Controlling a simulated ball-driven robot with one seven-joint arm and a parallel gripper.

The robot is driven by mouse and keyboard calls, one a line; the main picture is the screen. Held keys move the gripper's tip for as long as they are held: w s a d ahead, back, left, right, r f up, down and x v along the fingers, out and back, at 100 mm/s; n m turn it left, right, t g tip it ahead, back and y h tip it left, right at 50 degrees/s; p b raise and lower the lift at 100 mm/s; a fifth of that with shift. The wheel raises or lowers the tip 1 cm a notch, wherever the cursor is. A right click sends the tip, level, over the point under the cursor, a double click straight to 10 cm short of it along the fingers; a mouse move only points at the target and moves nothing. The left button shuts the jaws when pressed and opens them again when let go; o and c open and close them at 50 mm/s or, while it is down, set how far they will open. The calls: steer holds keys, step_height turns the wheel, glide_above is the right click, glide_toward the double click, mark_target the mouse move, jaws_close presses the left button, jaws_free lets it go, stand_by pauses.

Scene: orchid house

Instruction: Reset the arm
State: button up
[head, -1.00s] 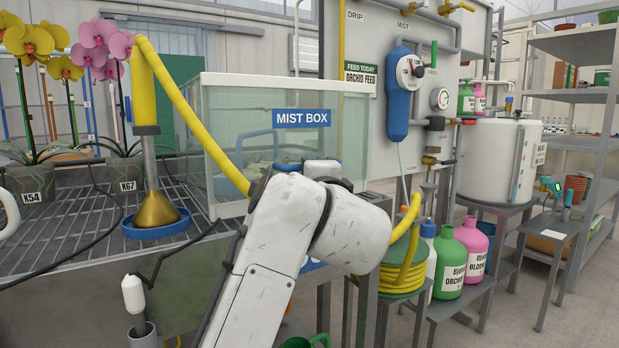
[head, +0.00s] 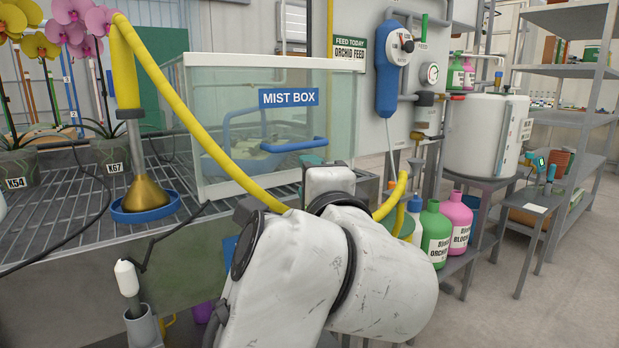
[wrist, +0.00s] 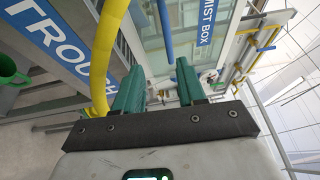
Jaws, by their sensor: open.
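My arm (head: 290,270) is white and bent in the lower middle of the head view. Its links hide my gripper there. In the wrist view my gripper (wrist: 159,88) shows two green fingers, apart, with nothing held between them. A yellow hose (wrist: 103,55) passes close beside the left finger. The mist box (wrist: 206,22) lies beyond the fingers, its blue label readable.
The glass mist box (head: 215,120) stands on the slatted bench (head: 60,225) behind my arm. The yellow hose (head: 190,110) runs from the brass-ended wand (head: 145,192) behind my arm. Bottles (head: 434,235) stand at right. Open floor (head: 490,320) lies at lower right.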

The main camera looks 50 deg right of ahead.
stand_by(0.3)
steer(key=w+a+f+n+g+y, duration=0.15)
steer(key=f+n+y, duration=0.25)
steer(key=f+n, duration=0.65)
steer(key=w+a+f+n+g+y, duration=0.1)
steer(key=w+f+n+g+y, duration=0.15)
steer(key=f+n, duration=0.8)
steer(key=s+a+f+n+g+y, duration=0.25)
steer(key=s+f+g, duration=0.25)
steer(key=s+f, duration=0.85)
steer(key=s+a+f+n+g+y, duration=0.2)
steer(key=s+a+f+g, duration=0.15)
steer(key=s+f, duration=1)
step_height(320, 180, up, 31)
steer(key=w+p, duration=0.2)
steer(key=p, duration=3.3)
steer(key=shift+w+a+g+y+p, duration=0.2)
steer(key=shift+a+g+y+p, duration=0.1)
steer(key=shift+g, duration=0.15)
